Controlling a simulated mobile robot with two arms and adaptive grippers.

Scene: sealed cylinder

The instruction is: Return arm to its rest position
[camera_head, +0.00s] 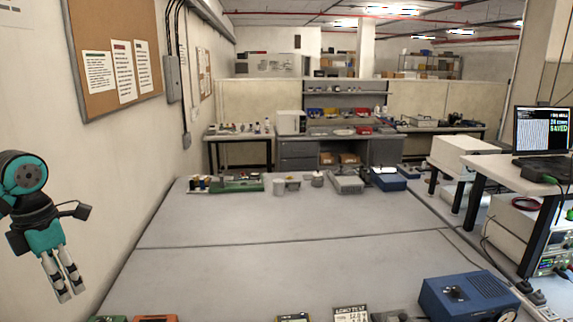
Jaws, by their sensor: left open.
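My left arm comes in from the left edge, with teal and black links. My left gripper (66,291) points downward beside the wall at the far left. Its two fingers are a little apart, with nothing seen between them. It is clear of the things on the table. My right gripper does not show in this view. A large grey table (270,235) fills the middle of the view.
A blue box (468,299) stands at the table's near right. Several devices, among them a green board (236,184) and a grey box (346,182), line the far edge. A laptop (542,131) stands on a side table at right. The table's middle is clear.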

